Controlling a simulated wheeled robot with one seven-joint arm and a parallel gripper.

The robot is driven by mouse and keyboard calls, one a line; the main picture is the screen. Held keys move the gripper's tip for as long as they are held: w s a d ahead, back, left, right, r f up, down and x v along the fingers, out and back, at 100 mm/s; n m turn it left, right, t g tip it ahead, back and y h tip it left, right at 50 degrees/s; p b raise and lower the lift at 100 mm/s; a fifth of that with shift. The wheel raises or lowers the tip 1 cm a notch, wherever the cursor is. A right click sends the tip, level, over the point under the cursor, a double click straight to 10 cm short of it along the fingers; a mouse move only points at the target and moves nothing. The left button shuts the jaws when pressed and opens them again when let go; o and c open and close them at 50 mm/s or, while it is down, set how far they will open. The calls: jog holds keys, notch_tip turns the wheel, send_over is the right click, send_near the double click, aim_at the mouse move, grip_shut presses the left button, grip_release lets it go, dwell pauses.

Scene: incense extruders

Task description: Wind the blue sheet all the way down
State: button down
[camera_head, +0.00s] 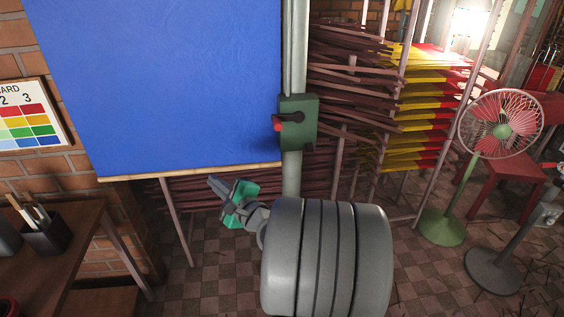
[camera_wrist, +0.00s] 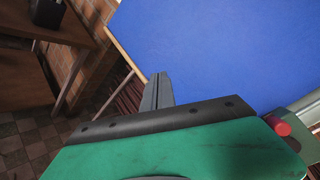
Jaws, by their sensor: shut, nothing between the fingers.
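The blue sheet (camera_head: 165,80) hangs as a large flat panel at the left of the head view, with a wooden bar (camera_head: 190,172) along its lower edge. It also fills the upper part of the wrist view (camera_wrist: 220,50). A green crank box (camera_head: 298,130) sits on a grey post right of the sheet. Its dark crank has a red knob (camera_head: 278,124) pointing left; a red knob also shows at the right of the wrist view (camera_wrist: 278,124). My gripper (camera_head: 214,181) is shut and empty, just below the bar, left of and lower than the crank, apart from it.
A wooden desk (camera_head: 50,235) with a pen holder (camera_head: 45,236) stands at the lower left. Racks of brown and yellow-red sticks (camera_head: 415,110) fill the back right. A green fan (camera_head: 502,130) stands at the right. Checkered floor (camera_head: 215,260) is open below the sheet.

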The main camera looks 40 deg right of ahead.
jog(key=s+d+f+m+h+b, duration=0.1)
jog(key=s+d+m+h, duration=0.4)
jog(key=d+m, duration=0.3)
jog(key=s+d+f+m+h+b, duration=0.1)
jog(key=s+d+m+h, duration=0.3)
jog(key=d+m+h, duration=0.3)
jog(key=w+d+r+m+y+p, duration=0.1)
jog(key=w+d+r+p, duration=0.5)
jog(key=w+r+p, duration=0.1)
jog(key=shift+w+p, duration=0.3)
jog(key=shift+w, duration=0.05)
